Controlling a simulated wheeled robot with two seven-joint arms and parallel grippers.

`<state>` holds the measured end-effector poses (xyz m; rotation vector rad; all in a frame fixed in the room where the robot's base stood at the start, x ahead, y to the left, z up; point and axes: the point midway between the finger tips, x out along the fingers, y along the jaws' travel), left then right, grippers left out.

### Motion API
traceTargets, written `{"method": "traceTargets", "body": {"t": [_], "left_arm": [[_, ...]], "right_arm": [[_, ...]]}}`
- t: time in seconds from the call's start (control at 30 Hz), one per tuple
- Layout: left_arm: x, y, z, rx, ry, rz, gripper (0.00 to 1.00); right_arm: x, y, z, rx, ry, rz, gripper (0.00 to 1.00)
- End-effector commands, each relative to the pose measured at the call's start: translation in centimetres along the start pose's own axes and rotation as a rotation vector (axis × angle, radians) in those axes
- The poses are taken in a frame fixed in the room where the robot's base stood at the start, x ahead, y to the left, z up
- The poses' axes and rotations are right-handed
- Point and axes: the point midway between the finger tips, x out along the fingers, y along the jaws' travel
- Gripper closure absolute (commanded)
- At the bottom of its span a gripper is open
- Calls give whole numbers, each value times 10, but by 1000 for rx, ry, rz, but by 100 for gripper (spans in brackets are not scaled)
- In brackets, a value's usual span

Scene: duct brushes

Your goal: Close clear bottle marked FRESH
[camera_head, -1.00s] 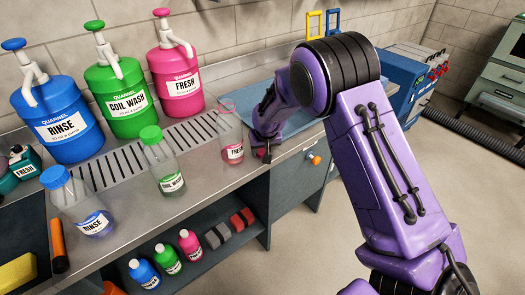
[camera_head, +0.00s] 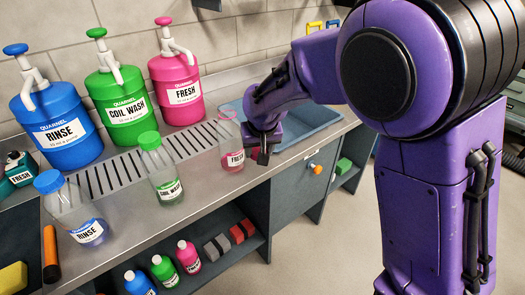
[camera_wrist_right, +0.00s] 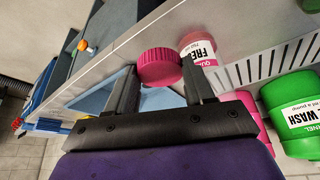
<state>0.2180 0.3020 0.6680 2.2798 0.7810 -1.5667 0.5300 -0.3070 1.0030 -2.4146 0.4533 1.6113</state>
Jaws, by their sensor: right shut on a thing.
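The clear bottle marked FRESH (camera_head: 232,157) stands upright on the steel counter, with pink liquid low inside and no cap visible on its mouth. My right gripper (camera_head: 263,155) is just right of it, apart or nearly touching; I cannot tell which. In the right wrist view my right gripper (camera_wrist_right: 160,80) is shut on a ridged pink cap (camera_wrist_right: 159,67), held between the two fingertips. The bottle's FRESH label and pink lower part (camera_wrist_right: 200,46) show behind the right finger. In the head view the cap is mostly hidden by the fingers. My left gripper is not in view.
Clear bottles marked COIL WASH (camera_head: 163,172) and RINSE (camera_head: 80,215), both capped, stand to the left. Blue (camera_head: 62,122), green (camera_head: 120,100) and pink (camera_head: 180,90) pump jugs stand behind the drain grate (camera_head: 100,178).

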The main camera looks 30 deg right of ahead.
Motion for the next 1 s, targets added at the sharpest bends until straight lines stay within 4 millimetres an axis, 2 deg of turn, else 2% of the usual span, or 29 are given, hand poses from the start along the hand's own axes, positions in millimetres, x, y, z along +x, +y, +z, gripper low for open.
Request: {"method": "traceTargets", "body": {"t": [0.13,0.2,0.4,0.73,0.87,1.0], "left_arm": [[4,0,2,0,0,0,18],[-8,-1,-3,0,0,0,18],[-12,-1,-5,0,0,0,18],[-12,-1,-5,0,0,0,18],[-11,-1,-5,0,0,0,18],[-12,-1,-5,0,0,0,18]], "right_arm": [[-23,-10,21,-1,3,0,75],[-35,-13,25,-1,0,1,75],[-40,-18,34,1,0,0,75],[-38,-18,35,-1,0,-1,75],[-20,-31,50,-72,-9,-20,75],[12,-62,81,-228,-11,-81,75]]}}
